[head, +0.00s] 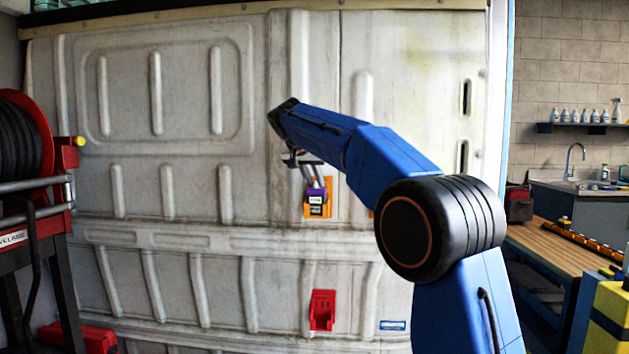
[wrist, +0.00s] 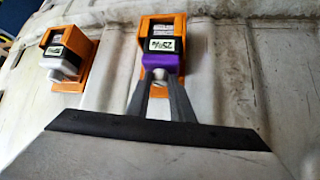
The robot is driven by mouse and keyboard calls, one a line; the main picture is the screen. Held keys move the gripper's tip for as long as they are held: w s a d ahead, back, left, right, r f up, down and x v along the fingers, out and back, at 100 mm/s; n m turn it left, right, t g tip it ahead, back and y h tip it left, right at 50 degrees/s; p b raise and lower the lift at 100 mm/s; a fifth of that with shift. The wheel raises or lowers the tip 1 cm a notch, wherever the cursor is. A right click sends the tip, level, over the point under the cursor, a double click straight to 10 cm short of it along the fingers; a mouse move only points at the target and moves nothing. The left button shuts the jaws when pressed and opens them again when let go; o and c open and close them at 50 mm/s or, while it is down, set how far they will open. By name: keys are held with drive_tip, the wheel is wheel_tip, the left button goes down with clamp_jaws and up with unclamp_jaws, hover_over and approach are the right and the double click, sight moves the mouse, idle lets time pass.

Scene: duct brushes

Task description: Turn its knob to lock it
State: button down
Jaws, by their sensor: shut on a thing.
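A purple knob or cap (wrist: 160,62) sits at the end of a black-and-white labelled unit in an orange bracket (wrist: 148,27) on the white panel. In the head view the purple part (head: 315,190) is at the upper side of its orange bracket (head: 328,212). My gripper (wrist: 160,86) has its two grey fingers closed in on the purple part; it also shows in the head view (head: 314,180). A second orange bracket (wrist: 85,68) beside it holds a similar unit with a white end (wrist: 62,70). The knob's turn angle is not readable.
The ribbed white panel (head: 200,185) fills the middle. A red holder (head: 322,310) is fixed low on it. A red hose reel (head: 28,150) stands at left. A wooden workbench (head: 545,250) and yellow case (head: 610,318) are at right.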

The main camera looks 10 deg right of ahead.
idle(0.3)
drive_tip(key=c, duration=1.8)
unclamp_jaws()
drive_tip(key=v, duration=1.7)
drive_tip(key=shift+s, duration=0.1)
